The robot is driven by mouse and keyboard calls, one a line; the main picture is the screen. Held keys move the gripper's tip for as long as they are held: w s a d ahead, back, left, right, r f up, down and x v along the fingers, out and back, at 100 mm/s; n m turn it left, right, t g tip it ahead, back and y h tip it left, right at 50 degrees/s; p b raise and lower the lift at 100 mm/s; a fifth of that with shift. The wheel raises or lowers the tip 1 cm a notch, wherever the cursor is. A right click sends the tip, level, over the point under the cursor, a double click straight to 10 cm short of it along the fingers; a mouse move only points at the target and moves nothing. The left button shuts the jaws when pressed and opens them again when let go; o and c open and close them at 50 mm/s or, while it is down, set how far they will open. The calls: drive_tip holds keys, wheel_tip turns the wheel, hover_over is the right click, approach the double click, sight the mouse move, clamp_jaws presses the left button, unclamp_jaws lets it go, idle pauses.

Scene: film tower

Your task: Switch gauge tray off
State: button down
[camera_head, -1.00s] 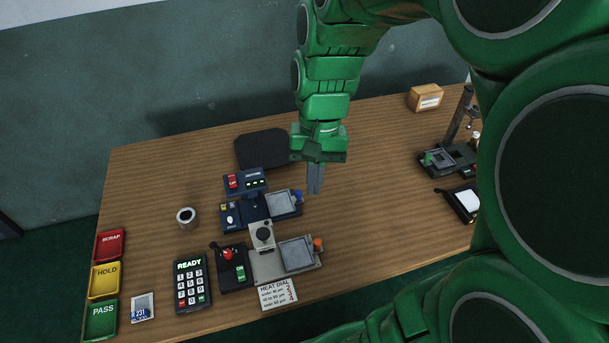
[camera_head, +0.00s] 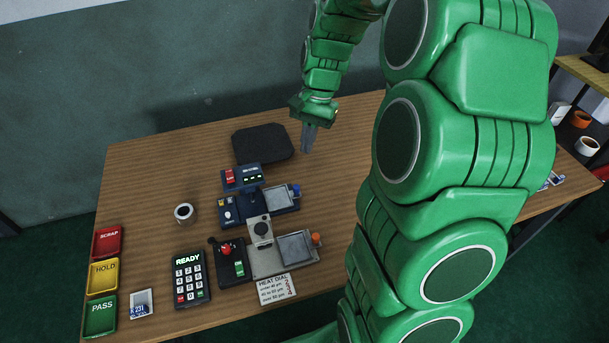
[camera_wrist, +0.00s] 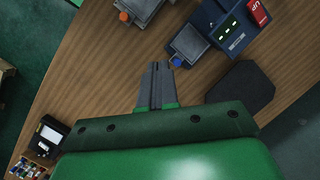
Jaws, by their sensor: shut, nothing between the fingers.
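The dark blue gauge unit (camera_head: 243,178) stands on the table with a lit green display and a red switch (camera_head: 229,176). Its grey tray (camera_head: 278,197) has a blue knob (camera_head: 295,188) at the right corner. In the wrist view the tray (camera_wrist: 187,42) and blue knob (camera_wrist: 176,61) lie just ahead and right of my fingertips. My gripper (camera_head: 307,151) is shut and empty, with its fingers pointing down. It shows in the wrist view too (camera_wrist: 158,66), apart from the knob in the picture; its height above the table is hard to tell.
A grey unit (camera_head: 265,262) with an orange knob (camera_head: 316,238) stands in front of the gauge. A keypad (camera_head: 188,279), a cup (camera_head: 184,213) and coloured trays (camera_head: 102,276) are to the left. A dark pad (camera_head: 262,144) lies behind. My arm hides the table's right part.

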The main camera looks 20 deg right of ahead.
drive_tip(key=w+d+f+m+y, duration=0.1)
drive_tip(key=w+d+f+m, duration=0.3)
drive_tip(key=w+d+f, duration=0.4)
wheel_tip(320, 180, down, 3)
drive_tip(key=shift+w+r+m, duration=0.2)
drive_tip(key=shift+w+m, duration=0.2)
drive_tip(key=shift+w, duration=0.7)
drive_tip(key=x, duration=0.9)
drive_tip(key=shift+f, duration=0.25)
drive_tip(key=shift+s+a+f, duration=0.15)
drive_tip(key=shift+s+a, duration=0.15)
drive_tip(key=shift+a, duration=0.3)
drive_tip(key=shift+s+a+f, duration=0.15)
drive_tip(key=shift+s+a, duration=0.15)
drive_tip(key=shift+a, duration=0.35)
drive_tip(key=shift+s+a, duration=0.3)
drive_tip(key=shift+a, duration=0.35)
